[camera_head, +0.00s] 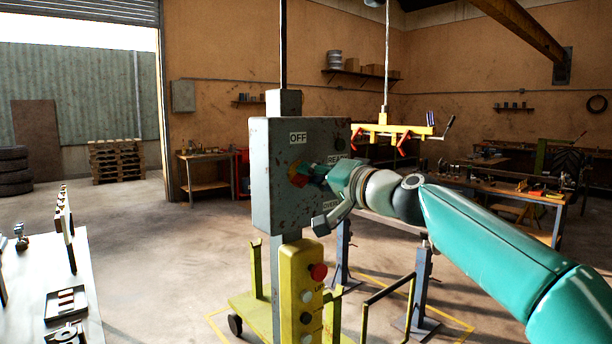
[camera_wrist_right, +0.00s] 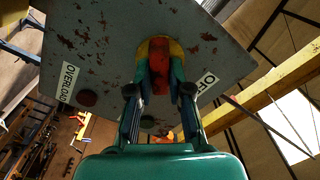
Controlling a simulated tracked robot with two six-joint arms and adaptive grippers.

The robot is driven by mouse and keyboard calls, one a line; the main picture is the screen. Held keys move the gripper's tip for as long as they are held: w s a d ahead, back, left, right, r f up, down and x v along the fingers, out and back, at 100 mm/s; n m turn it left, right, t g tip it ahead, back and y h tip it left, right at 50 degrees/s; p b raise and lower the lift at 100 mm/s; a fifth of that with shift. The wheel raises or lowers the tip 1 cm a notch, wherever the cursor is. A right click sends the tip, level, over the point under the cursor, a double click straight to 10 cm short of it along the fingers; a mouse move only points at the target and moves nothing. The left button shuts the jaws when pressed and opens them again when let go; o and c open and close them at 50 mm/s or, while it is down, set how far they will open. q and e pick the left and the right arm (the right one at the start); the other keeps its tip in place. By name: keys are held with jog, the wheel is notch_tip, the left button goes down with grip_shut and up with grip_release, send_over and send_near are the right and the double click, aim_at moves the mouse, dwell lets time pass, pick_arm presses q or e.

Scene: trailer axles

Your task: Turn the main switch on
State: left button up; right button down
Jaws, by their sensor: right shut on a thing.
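The main switch is a red handle on a yellow plate on the front of a grey, rust-flecked box (camera_head: 275,190). In the right wrist view the red handle (camera_wrist_right: 160,68) stands between my fingers. My right gripper (camera_head: 312,173) reaches the box from the right; in the right wrist view my right gripper (camera_wrist_right: 160,85) is shut on the handle. The gripper partly hides the switch and the label starting REA in the head view. My left gripper is not in view.
A yellow push-button post (camera_head: 300,290) with a red knob stands below the box. A yellow lifting beam (camera_head: 390,130) hangs behind. A white table (camera_head: 50,270) with small parts is at the left; a workbench (camera_head: 500,185) is at the right.

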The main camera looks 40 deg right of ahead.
jog(key=shift+f+m+p, duration=0.25)
jog(key=shift+m+p, duration=0.05)
jog(key=shift+m, duration=1.55)
jog(key=shift+f+m+p, duration=0.2)
jog(key=shift+m+p, duration=0.05)
jog(key=shift+m, duration=1.6)
jog(key=shift+w, duration=0.1)
jog(key=c, duration=1.1)
grip_release()
jog(key=shift+d+r, duration=0.1)
jog(key=shift+d, duration=0.05)
jog(key=shift+r, duration=0.1)
jog(key=s, duration=0.8)
jog(key=s+d, duration=0.1)
jog(key=s, duration=0.3)
